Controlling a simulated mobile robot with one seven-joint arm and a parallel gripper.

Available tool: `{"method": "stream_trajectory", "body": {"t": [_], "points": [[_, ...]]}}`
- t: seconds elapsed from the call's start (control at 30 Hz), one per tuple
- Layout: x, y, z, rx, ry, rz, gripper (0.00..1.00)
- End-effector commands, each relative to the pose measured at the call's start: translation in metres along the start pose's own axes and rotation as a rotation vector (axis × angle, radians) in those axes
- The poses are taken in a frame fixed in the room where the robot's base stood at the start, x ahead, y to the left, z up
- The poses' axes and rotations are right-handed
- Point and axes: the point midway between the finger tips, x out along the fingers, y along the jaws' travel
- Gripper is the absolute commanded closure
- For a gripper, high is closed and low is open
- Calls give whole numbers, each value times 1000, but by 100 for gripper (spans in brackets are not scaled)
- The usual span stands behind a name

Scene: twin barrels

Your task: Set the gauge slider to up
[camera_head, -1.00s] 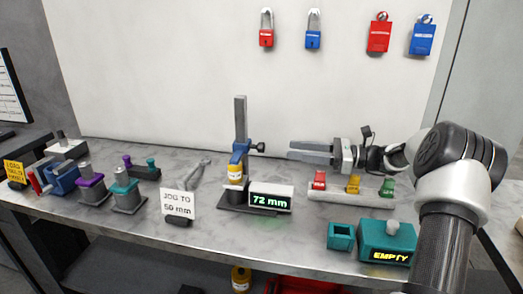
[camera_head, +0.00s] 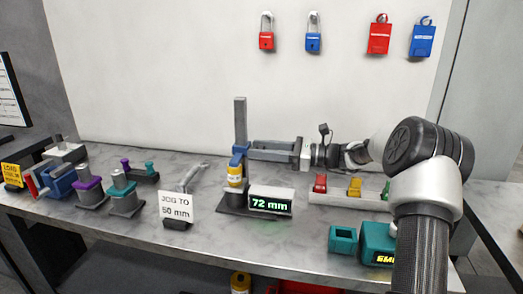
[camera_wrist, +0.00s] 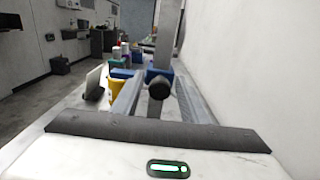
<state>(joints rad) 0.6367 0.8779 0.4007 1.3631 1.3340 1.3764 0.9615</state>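The gauge stands near the table's middle, with an upright grey column (camera_head: 240,118). Its blue slider (camera_head: 239,155) sits low on the column, above a yellow-banded cylinder (camera_head: 235,175). The gauge's display (camera_head: 270,200) reads 72 mm. My gripper (camera_head: 254,150) reaches level from the right, its fingertips at the slider. In the wrist view the slider's black round knob (camera_wrist: 159,86) shows between my two spread fingers (camera_wrist: 160,95), with gaps on both sides. In the head view the fingers hide the knob. Contact with the slider cannot be told.
A sign (camera_head: 176,207) reading "JOG TO 50 mm" stands left of the gauge. A rack with red, yellow and green pieces (camera_head: 355,187) lies below my arm. Teal boxes (camera_head: 343,239) are at front right. Purple and teal fixtures (camera_head: 91,190) stand left.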

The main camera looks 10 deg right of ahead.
Motion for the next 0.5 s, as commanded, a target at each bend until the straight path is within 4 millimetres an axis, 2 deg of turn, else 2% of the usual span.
{"method": "stream_trajectory", "body": {"t": [0.03,0.2,0.37,0.5], "points": [[0,0,0,0,0,0,69],[0,0,0,0,0,0,98],[0,0,0,0,0,0,100],[0,0,8,0,0,0,100]]}}
